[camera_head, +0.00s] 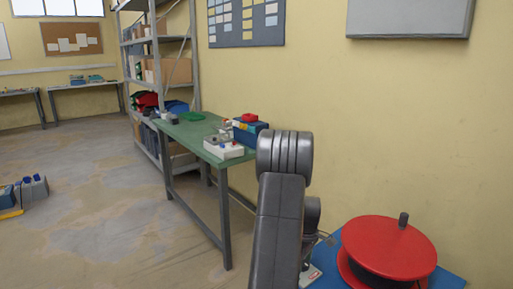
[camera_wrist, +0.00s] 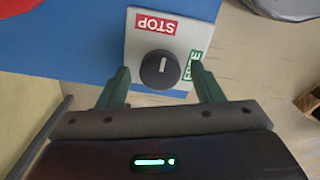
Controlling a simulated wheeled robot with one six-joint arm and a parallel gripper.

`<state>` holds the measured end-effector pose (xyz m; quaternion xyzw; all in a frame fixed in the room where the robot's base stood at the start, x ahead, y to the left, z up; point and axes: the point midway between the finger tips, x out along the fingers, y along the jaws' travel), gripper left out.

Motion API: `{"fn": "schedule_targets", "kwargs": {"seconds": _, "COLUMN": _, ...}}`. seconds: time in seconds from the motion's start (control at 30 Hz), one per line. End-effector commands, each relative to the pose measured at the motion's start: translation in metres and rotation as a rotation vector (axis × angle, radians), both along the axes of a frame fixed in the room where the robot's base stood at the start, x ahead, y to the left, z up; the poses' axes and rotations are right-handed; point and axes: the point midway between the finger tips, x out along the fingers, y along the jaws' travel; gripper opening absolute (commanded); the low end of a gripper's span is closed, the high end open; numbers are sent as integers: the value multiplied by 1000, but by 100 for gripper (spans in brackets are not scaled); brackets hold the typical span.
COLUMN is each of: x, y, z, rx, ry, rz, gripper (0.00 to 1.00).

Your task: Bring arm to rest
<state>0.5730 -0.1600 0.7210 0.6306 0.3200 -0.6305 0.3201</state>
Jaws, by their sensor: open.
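In the wrist view my gripper (camera_wrist: 160,88) is open, with its two green fingers apart. Between and just beyond the fingertips is a black rotary knob (camera_wrist: 159,69) on a white plate. The plate has a red STOP label (camera_wrist: 156,24) and a green label (camera_wrist: 193,66) partly covered by the right finger. The picture cannot settle whether the fingers touch the knob.
A red reel (camera_head: 390,248) with a dark handle sits on a blue surface (camera_head: 447,281) right of my arm. A green table (camera_head: 185,131) with boxes stands behind it on the left, beside a metal shelf (camera_head: 190,55). Open floor lies to the left, with boxes (camera_head: 30,190) at the edge.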

Motion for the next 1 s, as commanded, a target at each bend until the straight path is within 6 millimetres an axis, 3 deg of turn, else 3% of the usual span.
{"fn": "schedule_targets", "kwargs": {"seconds": 0.47, "x": 0, "y": 0, "z": 9, "rx": 0, "ry": -1, "rz": -4, "gripper": 60}}
{"fn": "schedule_targets", "kwargs": {"seconds": 0.67, "x": 1, "y": 0, "z": 40, "rx": -1, "ry": -4, "rz": 0, "gripper": 60}}
{"fn": "schedule_targets", "kwargs": {"seconds": 1.0, "x": 1, "y": 0, "z": 108, "rx": -1, "ry": -4, "rz": 1, "gripper": 60}}
